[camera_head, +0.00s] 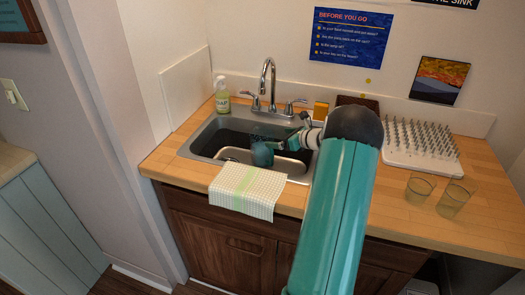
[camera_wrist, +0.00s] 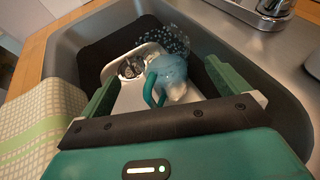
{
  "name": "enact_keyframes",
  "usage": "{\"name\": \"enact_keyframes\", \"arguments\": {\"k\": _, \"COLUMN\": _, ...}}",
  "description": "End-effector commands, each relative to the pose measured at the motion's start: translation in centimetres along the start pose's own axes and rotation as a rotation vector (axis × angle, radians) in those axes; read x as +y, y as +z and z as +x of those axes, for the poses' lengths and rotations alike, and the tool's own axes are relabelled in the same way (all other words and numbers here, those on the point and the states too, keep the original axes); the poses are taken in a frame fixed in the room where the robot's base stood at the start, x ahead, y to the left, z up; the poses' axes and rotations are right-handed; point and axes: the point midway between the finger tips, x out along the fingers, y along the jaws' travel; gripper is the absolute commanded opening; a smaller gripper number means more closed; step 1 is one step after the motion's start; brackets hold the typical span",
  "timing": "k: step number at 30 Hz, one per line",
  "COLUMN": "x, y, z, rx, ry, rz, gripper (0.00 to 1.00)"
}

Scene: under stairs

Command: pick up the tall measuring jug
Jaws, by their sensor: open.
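In the head view the jug (camera_head: 262,156) shows as a small teal shape at the sink's middle. My gripper (camera_wrist: 160,72) is open, with its green fingers to the left and right of the jug in the wrist view. No contact between fingers and jug is visible. In the head view my gripper (camera_head: 279,146) reaches into the sink from the right. The jug's base and full height are hidden.
The sink (camera_head: 204,142) has a tall faucet (camera_head: 267,80) at its back and a checked cloth (camera_head: 247,190) over its front edge. A soap bottle (camera_head: 222,96) stands behind. A drying rack (camera_head: 420,146) and two glasses (camera_head: 419,188) are to the right.

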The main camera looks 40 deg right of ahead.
Motion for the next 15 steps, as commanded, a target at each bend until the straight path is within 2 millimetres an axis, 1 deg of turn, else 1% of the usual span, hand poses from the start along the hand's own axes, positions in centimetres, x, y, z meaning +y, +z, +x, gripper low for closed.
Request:
{"name": "enact_keyframes", "arguments": {"k": 1, "x": 0.1, "y": 0.0, "z": 1.1, "rx": 0.000, "ry": 0.004, "rz": -0.001, "gripper": 1.00}}
{"name": "enact_keyframes", "arguments": {"k": 3, "x": 0.1, "y": 0.0, "z": 2.2, "rx": 0.001, "ry": 0.002, "rz": -0.002, "gripper": 1.00}}
{"name": "enact_keyframes", "arguments": {"k": 11, "x": 0.1, "y": 0.1, "z": 4.3, "rx": 0.001, "ry": 0.002, "rz": -0.003, "gripper": 1.00}}
{"name": "enact_keyframes", "arguments": {"k": 15, "x": 0.0, "y": 0.1, "z": 6.6, "rx": 0.000, "ry": 0.004, "rz": -0.003, "gripper": 1.00}}
